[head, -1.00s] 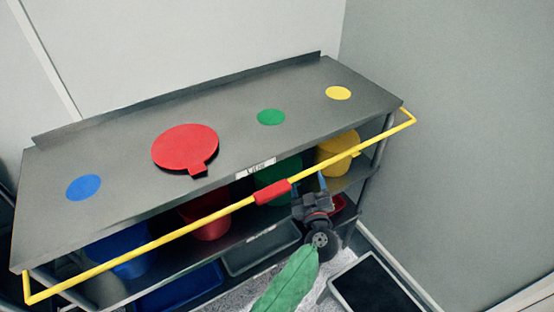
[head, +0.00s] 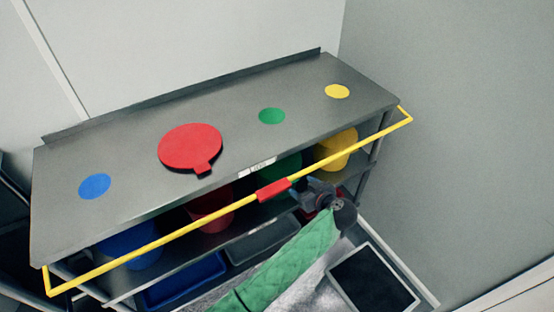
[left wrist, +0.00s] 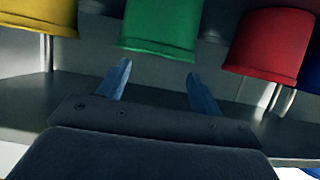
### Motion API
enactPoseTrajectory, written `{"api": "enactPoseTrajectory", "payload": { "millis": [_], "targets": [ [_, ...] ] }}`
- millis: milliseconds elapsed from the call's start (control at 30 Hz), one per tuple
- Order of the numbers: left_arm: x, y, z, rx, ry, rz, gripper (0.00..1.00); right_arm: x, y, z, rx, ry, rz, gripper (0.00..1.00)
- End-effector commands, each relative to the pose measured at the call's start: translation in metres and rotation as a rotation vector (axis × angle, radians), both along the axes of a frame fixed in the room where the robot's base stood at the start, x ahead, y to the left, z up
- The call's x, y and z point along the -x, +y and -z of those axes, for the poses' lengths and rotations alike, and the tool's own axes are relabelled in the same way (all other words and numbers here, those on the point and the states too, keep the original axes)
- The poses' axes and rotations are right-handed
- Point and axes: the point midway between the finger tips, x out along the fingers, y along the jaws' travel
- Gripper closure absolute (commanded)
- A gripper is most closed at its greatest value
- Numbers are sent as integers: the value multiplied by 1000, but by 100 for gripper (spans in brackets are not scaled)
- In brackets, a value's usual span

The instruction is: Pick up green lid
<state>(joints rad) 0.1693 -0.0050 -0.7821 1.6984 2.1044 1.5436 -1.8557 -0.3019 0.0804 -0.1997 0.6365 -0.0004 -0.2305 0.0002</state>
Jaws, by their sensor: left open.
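I see no separate green lid that I can make out. A green bucket (head: 280,167) stands on the shelf under the tabletop, and the tabletop edge and the rail partly cover it. It also shows in the left wrist view (left wrist: 162,22), above the gap between my fingers; whether its edge there is a lid or a rim I cannot tell. My left gripper (head: 304,181) reaches in at the shelf behind the yellow rail. Its two blue fingers (left wrist: 160,82) are apart with nothing between them. My right gripper is out of view.
A yellow rail (head: 350,143) with a red sleeve runs along the front. A red lid (head: 189,146) and a green disc (head: 271,116) lie on the tabletop (head: 230,130). Red (head: 210,212) and yellow (head: 337,150) buckets flank the green one. Trays sit on the lower shelf.

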Motion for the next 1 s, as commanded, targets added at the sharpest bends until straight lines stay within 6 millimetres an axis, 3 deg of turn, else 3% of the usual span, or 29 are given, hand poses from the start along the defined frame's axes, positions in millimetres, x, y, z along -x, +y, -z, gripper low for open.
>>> {"api": "enactPoseTrajectory", "payload": {
  "millis": [167, 400, 767, 1000],
  "targets": [
    [-13, 8, 2, -2, -1, -1, 35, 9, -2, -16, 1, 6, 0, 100],
    [-32, 20, 15, -3, -2, 0, 35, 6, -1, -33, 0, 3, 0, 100],
    [-38, 24, 22, 2, -1, 0, 35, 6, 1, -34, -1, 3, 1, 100],
    [-38, 24, 21, 2, -1, 0, 80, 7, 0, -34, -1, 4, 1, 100]
  ]
}}
